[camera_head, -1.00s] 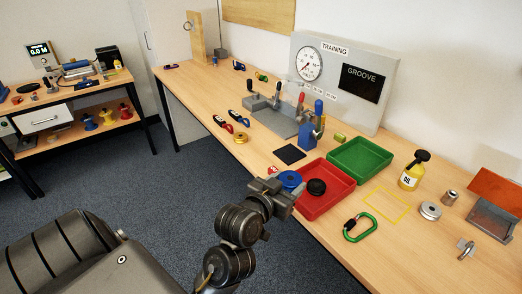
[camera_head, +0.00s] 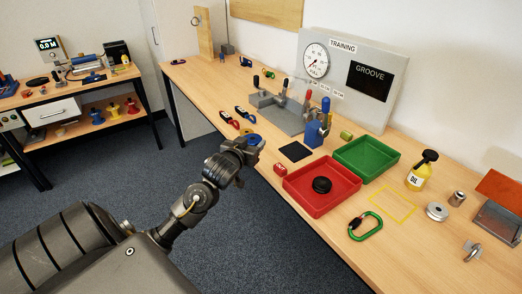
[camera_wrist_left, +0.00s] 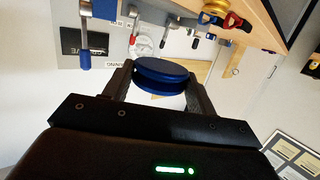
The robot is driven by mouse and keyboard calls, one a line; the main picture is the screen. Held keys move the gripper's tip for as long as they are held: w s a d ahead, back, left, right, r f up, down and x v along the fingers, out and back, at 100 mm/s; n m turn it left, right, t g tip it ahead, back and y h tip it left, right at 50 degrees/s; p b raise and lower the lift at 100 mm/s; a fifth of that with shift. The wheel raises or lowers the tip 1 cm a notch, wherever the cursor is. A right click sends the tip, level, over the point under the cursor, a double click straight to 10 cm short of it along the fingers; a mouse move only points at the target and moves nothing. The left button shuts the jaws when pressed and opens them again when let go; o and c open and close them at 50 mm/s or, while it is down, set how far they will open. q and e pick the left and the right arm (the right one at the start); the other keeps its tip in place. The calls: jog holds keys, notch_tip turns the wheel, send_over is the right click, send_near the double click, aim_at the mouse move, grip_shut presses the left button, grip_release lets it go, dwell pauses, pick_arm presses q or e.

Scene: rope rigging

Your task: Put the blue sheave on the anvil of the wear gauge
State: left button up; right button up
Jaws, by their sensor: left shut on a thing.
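My left gripper (camera_head: 246,147) is shut on the blue sheave (camera_head: 254,139), off the front edge of the bench. In the left wrist view the blue sheave (camera_wrist_left: 162,72) sits between the two fingers (camera_wrist_left: 160,88). The wear gauge (camera_head: 345,85) is a grey panel marked TRAINING, with a round dial and a black GROOVE display, at the back of the bench. A grey fixture with upright clamps (camera_head: 280,115) stands in front of it; I cannot tell which part is the anvil. The sheave is apart from it. My right gripper is not in view.
A red tray (camera_head: 335,202) holds a black sheave (camera_head: 322,185). A green tray (camera_head: 366,172) is behind it. A blue block with levers (camera_head: 315,133) stands beside a black pad (camera_head: 295,151). Carabiners (camera_head: 229,117) and a partly hidden yellow sheave (camera_head: 247,131) lie near the front edge.

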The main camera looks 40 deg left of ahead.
aim_at(256, 136)
pick_arm(q)
jog(key=shift+w+a, duration=0.2)
jog(key=shift+w, duration=0.05)
jog(key=w+a+f, duration=0.2)
jog(key=w+f, duration=0.1)
jog(key=w+a+f+p, duration=0.1)
jog(key=w+a+f, duration=0.1)
jog(key=w+f, duration=0.1)
jog(key=w+a+f+p, duration=0.1)
jog(key=w+a+f, duration=0.1)
jog(key=w, duration=0.3)
jog(key=shift+f, duration=0.4)
jog(key=shift+w+a+f, duration=0.1)
jog(key=shift+w+f, duration=0.2)
jog(key=shift+f, duration=0.1)
notch_tip(256, 136, down, 3)
jog(key=shift+w+r+p, duration=0.15)
jog(key=shift+r+p, duration=0.05)
jog(key=shift+p, duration=0.75)
jog(key=shift+f, duration=0.15)
